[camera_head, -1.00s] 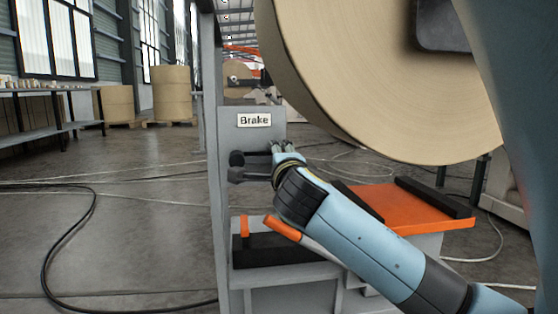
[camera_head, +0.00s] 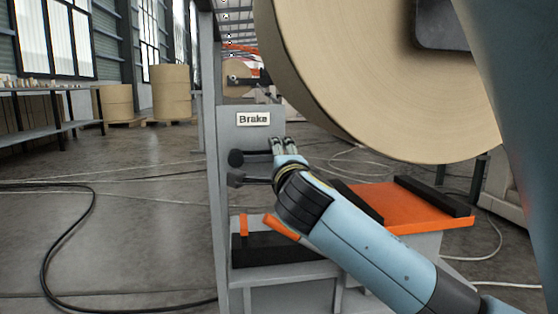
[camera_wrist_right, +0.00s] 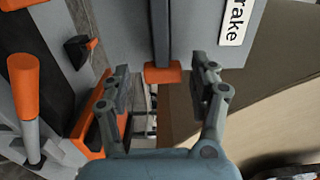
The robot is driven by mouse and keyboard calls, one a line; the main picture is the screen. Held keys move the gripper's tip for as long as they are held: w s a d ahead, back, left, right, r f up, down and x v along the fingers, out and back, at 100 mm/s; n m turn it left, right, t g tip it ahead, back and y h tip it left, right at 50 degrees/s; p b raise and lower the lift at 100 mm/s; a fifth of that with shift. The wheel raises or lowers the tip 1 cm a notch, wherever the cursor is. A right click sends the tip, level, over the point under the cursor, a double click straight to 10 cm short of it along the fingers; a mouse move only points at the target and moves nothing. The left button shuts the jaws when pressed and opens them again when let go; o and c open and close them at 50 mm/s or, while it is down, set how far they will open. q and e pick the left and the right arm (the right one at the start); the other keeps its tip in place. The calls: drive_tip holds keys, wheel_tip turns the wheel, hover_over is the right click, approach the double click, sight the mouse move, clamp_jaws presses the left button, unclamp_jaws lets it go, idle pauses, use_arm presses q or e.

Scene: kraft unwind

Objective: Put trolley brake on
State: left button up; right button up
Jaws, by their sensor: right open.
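A grey panel post carries a "Brake" label (camera_head: 253,119), partly seen in the wrist view (camera_wrist_right: 236,20). Below the label, a black knob (camera_head: 236,158) and a second dark knob (camera_head: 236,180) stick out at the left. My right gripper (camera_head: 284,142) is just right of them, below the label. In the wrist view my right gripper (camera_wrist_right: 161,82) is open, with a dark bar's orange end (camera_wrist_right: 163,72) showing between its fingers; contact cannot be told. The trolley (camera_head: 425,217) has an orange top. My left gripper is not in view.
A large paper roll (camera_head: 370,85) hangs over the trolley. An orange handle (camera_head: 281,229) slants beside my right forearm and a black block (camera_head: 265,250) sits below. A black cable (camera_head: 75,235) lies on the open floor at left.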

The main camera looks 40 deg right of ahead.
drive_tip(key=v, duration=1)
drive_tip(key=shift+s, duration=0.1)
